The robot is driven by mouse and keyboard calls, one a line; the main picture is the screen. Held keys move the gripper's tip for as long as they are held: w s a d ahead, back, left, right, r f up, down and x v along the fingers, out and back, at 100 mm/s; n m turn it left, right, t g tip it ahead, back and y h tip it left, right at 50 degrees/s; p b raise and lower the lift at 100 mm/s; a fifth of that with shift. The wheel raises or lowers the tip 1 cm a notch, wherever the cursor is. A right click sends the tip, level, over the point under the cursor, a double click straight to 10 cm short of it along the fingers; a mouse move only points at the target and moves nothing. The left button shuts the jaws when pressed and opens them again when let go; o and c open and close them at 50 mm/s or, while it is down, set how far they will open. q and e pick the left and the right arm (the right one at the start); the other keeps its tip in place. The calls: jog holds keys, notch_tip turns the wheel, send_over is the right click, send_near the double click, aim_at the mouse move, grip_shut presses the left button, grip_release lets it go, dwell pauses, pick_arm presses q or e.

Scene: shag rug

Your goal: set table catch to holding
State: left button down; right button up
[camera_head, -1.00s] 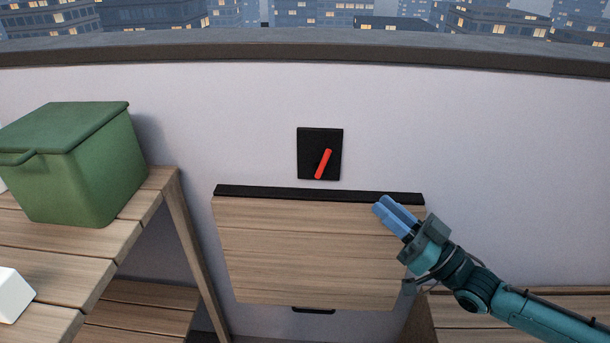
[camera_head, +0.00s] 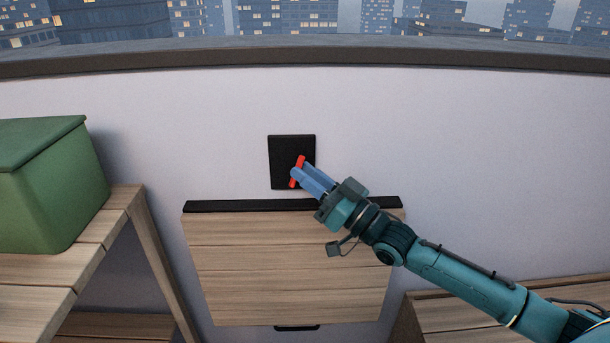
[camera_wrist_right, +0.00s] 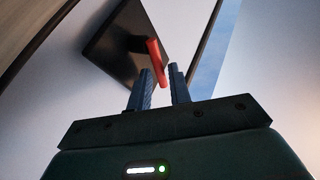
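The table catch is a red lever (camera_head: 301,161) on a black plate (camera_head: 279,150) fixed to the wall, above the folded-down wooden table (camera_head: 285,265). The lever is tilted, its upper end leaning right. My right gripper (camera_head: 299,176) is at the lever, its blue fingers partly covering it. In the right wrist view the red lever (camera_wrist_right: 157,62) stands between the two open fingertips (camera_wrist_right: 160,78), with a gap visible at least on the right side. Whether a finger touches it is unclear. My left gripper is in neither view.
A green lidded box (camera_head: 55,190) stands on a slatted wooden bench (camera_head: 105,232) at the left. A black strip (camera_head: 225,206) runs along the table's top edge. Another wooden surface (camera_head: 450,312) is at the lower right. The wall right of the plate is clear.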

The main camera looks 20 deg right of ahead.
jog(key=shift+w+a+r, duration=0.2)
jog(key=shift+w+a, duration=0.05)
jog(key=shift+w, duration=0.15)
grip_shut()
